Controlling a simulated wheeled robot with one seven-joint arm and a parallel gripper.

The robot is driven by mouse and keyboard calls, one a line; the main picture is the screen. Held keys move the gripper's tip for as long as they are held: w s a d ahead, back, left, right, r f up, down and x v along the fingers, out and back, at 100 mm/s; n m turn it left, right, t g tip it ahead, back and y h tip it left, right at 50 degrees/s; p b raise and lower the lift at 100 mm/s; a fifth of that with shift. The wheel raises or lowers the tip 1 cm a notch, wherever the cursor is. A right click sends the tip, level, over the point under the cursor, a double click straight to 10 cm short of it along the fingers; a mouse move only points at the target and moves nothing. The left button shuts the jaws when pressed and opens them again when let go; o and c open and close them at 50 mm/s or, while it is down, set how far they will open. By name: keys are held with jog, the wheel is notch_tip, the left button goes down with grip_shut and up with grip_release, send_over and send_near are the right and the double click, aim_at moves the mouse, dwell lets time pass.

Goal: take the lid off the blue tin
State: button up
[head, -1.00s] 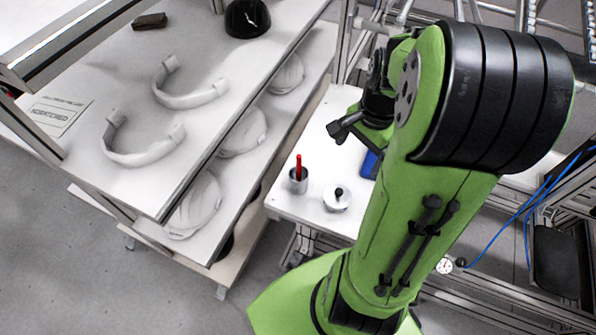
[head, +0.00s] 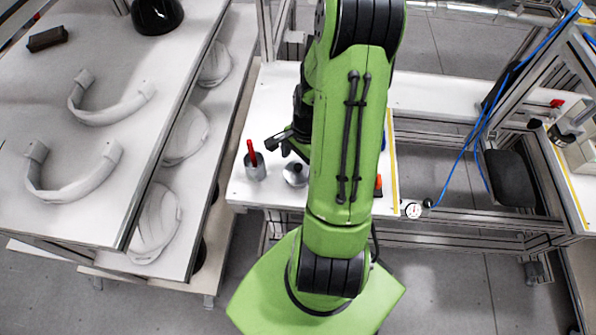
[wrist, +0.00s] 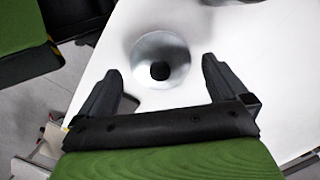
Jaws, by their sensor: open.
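A round silver lid with a black knob (head: 295,173) is on the white table, just right of a grey cup. In the wrist view the lid (wrist: 147,47) is seen from above, with its dark knob near the middle. No blue side shows under it, so I cannot tell whether it sits on the blue tin. My gripper (wrist: 160,70) is open and empty, its fingers pointing toward the lid, one at each lower side. In the head view my gripper (head: 279,143) is close above the lid, partly hidden by my arm.
The grey cup (head: 255,168) holds a red-handled item. A sliver of something blue (head: 383,139) and an orange-tipped item (head: 378,186) show beside my arm. A shelf rack (head: 130,65) with helmet shells stands left.

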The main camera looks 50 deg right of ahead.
jog(key=shift+f, duration=0.65)
jog(key=c, duration=0.9)
